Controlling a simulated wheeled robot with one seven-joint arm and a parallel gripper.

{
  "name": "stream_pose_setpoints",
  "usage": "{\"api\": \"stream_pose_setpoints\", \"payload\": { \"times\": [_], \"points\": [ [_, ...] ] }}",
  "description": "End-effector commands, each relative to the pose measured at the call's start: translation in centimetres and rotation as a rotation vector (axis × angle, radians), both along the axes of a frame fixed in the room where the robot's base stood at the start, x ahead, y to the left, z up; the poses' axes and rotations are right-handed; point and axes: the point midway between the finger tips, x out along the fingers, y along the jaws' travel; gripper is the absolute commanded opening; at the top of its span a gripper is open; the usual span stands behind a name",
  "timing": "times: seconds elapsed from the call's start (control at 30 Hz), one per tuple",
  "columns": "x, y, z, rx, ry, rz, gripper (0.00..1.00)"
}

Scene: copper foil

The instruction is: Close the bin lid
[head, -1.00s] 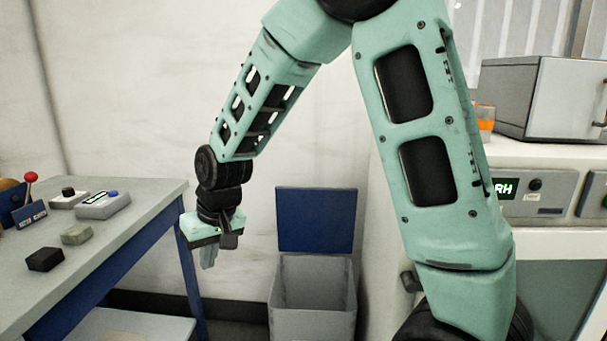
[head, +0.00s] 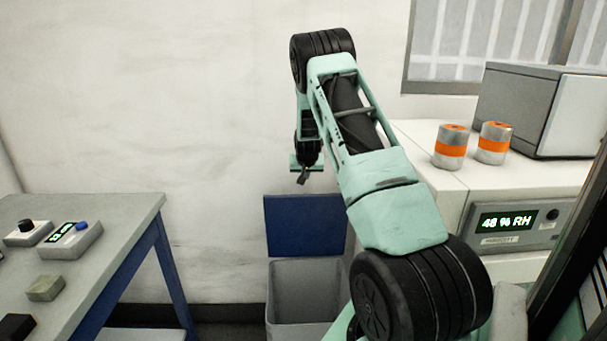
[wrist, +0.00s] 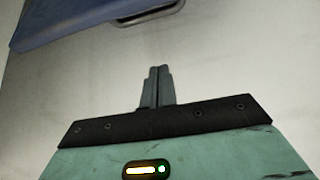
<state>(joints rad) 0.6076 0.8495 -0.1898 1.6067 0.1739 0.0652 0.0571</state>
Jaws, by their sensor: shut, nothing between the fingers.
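The grey bin (head: 303,297) stands on the floor against the wall, its top open. Its blue lid (head: 290,226) is raised upright at the back of the bin. My gripper (head: 303,178) is in front of the wall, just above the lid's top edge in the head view, and looks apart from it. In the wrist view the shut, empty fingers (wrist: 157,87) point at a pale surface.
A grey table (head: 110,222) with small devices stands left of the bin. A white cabinet (head: 425,190) with two orange-banded cans (head: 451,148) and a grey box (head: 545,110) is on the right. My arm covers part of the bin's right side.

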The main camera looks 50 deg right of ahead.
Motion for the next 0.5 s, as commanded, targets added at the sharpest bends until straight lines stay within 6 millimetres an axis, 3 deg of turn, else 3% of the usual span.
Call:
{"api": "stream_pose_setpoints", "payload": {
  "times": [0.4, 0.5],
  "points": [
    [2.5, -3.0, -5.4, 0.001, 0.002, 0.002, 0.0],
    [2.2, -2.5, -5.6, 0.003, 0.001, 0.002, 0.0]
  ]
}}
